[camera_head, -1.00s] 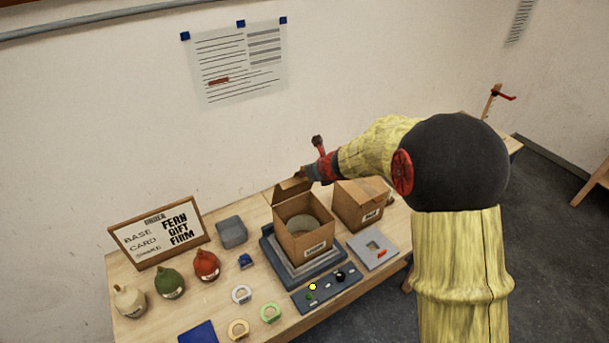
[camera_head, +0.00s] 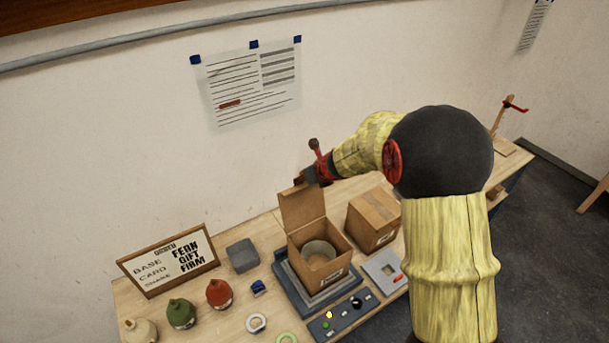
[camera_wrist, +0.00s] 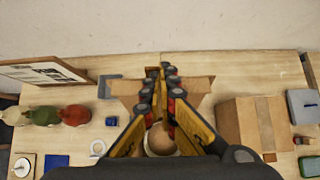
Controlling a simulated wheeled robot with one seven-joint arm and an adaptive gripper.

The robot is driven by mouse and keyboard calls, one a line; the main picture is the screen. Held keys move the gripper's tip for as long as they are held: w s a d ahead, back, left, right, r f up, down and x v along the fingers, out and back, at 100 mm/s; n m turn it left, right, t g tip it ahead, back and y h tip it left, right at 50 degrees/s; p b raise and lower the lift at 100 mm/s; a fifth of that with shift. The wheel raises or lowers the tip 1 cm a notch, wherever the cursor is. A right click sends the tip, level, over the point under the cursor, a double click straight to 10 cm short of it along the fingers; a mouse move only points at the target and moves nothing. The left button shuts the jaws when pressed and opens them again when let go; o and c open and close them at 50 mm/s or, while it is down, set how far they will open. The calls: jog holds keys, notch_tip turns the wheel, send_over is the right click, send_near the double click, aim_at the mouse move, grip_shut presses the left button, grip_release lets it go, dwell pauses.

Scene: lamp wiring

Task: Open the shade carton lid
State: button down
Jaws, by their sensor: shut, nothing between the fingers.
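The open shade carton (camera_head: 320,262) stands on a dark grey stepped base (camera_head: 290,288) on the bench. Its lid flap (camera_head: 302,207) stands upright at the carton's back left side. A pale round shade (camera_head: 319,254) shows inside the carton. My gripper (camera_head: 303,182) is shut and empty, at the top edge of the raised flap; I cannot tell whether it touches it. In the wrist view my gripper's fingers (camera_wrist: 161,70) are together above the carton, and the cardboard flap (camera_wrist: 196,88) shows on both sides of them. The fingers partly hide the shade there.
A closed carton (camera_head: 374,220) stands just right of the open one. A grey plate (camera_head: 380,268) and a control strip (camera_head: 342,316) lie in front. A grey block (camera_head: 243,256), red (camera_head: 219,293) and green (camera_head: 181,313) bulb-shaped items and a framed sign (camera_head: 170,260) are left.

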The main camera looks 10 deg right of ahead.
jog(key=shift+w+a+f+g+p, duration=0.1)
jog(key=shift+w+a+g+p, duration=0.2)
jog(key=shift+w+p, duration=0.25)
jog(key=shift+w, duration=0.1)
dwell(0.3)
